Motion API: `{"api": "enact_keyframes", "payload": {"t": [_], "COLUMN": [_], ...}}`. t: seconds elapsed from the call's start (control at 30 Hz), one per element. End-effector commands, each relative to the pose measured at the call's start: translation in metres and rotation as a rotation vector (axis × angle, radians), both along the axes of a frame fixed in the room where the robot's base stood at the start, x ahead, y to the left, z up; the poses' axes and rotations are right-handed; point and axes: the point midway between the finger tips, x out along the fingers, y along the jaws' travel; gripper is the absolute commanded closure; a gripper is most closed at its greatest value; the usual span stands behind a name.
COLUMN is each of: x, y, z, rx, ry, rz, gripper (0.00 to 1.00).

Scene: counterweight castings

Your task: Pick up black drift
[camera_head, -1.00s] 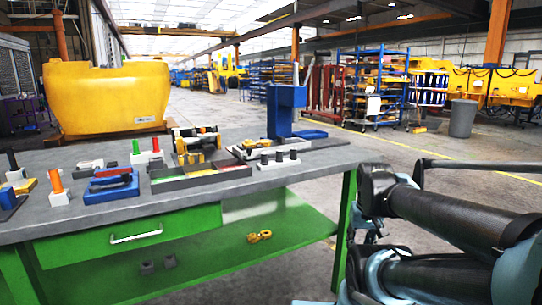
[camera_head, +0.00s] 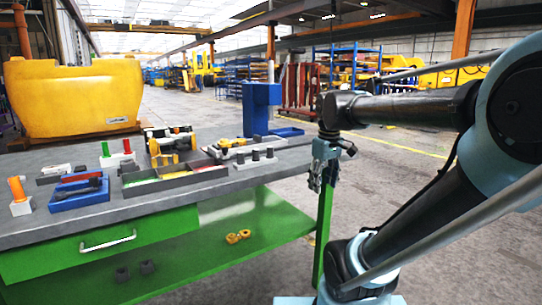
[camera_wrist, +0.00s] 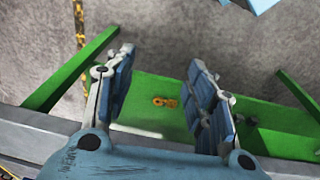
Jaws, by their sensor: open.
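No thing in the present frames is surely the black drift. An upright black rod in a white block, seen at the far left of the earlier head view, is outside the frame now. A dark tool (camera_head: 82,186) lies in a blue tray (camera_head: 76,201) on the bench; I cannot tell its kind. My gripper (camera_head: 322,178) points down beside the bench's right end, away from the tools. In the wrist view my gripper (camera_wrist: 160,62) is open and empty, with the lower shelf and floor beneath.
The grey bench top (camera_head: 230,183) also holds an orange rod (camera_head: 17,189) in a white block, a green rod (camera_head: 105,149), a divided tray (camera_head: 172,181) and a blue stand (camera_head: 261,110). Yellow links (camera_head: 238,237) lie on the green lower shelf (camera_head: 190,255).

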Motion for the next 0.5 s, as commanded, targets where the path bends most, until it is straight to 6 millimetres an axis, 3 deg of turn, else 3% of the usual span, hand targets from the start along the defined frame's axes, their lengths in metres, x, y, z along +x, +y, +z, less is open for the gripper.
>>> {"api": "enact_keyframes", "payload": {"t": [0.03,0.2,0.5], "x": [0.016,0.061,0.139], "y": [0.008,0.035,0.096], "z": [0.019,0.071,0.147], "rx": [-0.007,-0.031,-0.066], "ry": [0.006,0.029,0.065], "rz": [0.068,0.302,0.714], "gripper": [0.51,0.51,0.51]}}
